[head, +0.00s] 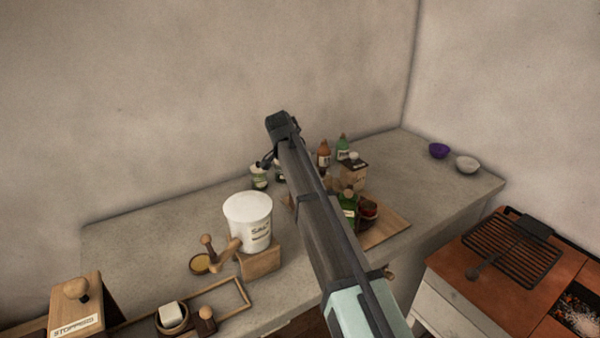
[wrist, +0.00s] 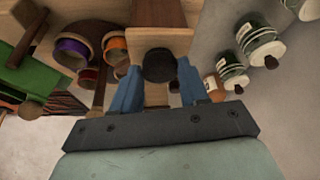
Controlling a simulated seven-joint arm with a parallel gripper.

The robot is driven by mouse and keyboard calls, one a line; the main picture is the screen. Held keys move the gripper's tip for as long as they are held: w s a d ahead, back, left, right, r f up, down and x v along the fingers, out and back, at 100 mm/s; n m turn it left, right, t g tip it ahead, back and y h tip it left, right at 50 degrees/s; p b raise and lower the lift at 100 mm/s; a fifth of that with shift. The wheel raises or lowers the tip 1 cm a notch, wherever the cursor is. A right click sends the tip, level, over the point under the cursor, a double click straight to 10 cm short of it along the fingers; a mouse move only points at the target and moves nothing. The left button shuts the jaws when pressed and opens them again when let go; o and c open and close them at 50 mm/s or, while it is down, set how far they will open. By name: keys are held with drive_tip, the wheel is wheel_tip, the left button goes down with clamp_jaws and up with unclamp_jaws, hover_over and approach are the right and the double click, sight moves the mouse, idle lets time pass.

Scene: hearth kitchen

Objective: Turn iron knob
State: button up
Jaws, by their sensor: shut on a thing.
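The iron knob (wrist: 158,66) is a dark round knob in the middle of the wrist view, in front of a pale wooden piece (wrist: 155,20). My gripper (wrist: 158,76) has its two blue fingers on either side of the knob, shut on it. How far the knob is turned cannot be told. In the head view my arm reaches over the counter and covers the place where my gripper works, so the knob cannot be made out there.
In the wrist view, labelled jars (wrist: 262,45) stand close on the right, and a green thing (wrist: 40,82) and coloured-rim pots (wrist: 72,52) on the left. In the head view, a white tub (head: 248,218) stands left of my arm, and a wooden board (head: 385,232) lies right.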

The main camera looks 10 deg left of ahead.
idle(0.3)
drive_tip(key=o, duration=1.1)
drive_tip(key=shift+c, duration=0.2)
drive_tip(key=v, duration=1.3)
drive_tip(key=shift+a+r, duration=0.2)
drive_tip(key=shift+r, duration=0.2)
